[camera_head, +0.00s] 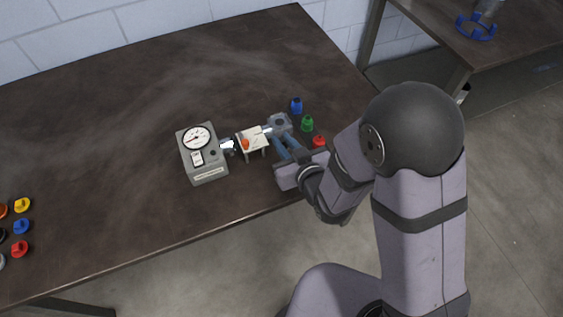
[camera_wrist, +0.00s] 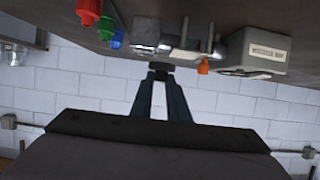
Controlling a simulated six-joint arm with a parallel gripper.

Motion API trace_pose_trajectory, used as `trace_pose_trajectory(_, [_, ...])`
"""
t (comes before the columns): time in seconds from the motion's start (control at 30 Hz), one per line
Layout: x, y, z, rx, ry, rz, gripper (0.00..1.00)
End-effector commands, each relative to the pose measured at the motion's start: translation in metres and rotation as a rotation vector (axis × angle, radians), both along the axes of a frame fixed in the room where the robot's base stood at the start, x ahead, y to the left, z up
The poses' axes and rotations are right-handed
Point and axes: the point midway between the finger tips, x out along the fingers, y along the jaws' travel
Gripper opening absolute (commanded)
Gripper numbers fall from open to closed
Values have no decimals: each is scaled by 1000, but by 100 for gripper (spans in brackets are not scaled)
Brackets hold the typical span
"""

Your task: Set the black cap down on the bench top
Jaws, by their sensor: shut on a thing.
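My gripper (camera_head: 279,141) is at the near side of the small fittings on the bench, with its blue fingers pointing toward them. In the wrist view my gripper (camera_wrist: 160,70) is shut on the black cap (camera_wrist: 160,67), a small dark piece between the fingertips. The cap is not clearly visible in the head view. The dark brown bench top (camera_head: 100,130) also shows in the wrist view (camera_wrist: 45,12), upside down along the top edge. The cap appears apart from the bench, but the exact gap cannot be told.
A grey gauge box (camera_head: 207,171), a white stand (camera_head: 254,141) with an orange knob (camera_head: 245,145) and a metal fitting (camera_head: 279,123) stand close by. Blue (camera_head: 296,106), green (camera_head: 307,124) and red (camera_head: 319,141) pieces stand right. Several coloured caps (camera_head: 21,227) lie far left. The bench between is clear.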

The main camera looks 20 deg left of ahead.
Motion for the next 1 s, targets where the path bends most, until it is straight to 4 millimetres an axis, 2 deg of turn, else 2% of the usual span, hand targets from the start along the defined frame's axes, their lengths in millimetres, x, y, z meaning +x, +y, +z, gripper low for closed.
trace_pose_trajectory(0.17, [0, 0, -12, -4, 4, 0, 0])
trace_pose_trajectory(0.5, [0, 0, -52, -4, 4, 0, 0])
trace_pose_trajectory(1.0, [0, 0, -70, -3, 3, 1, 0])
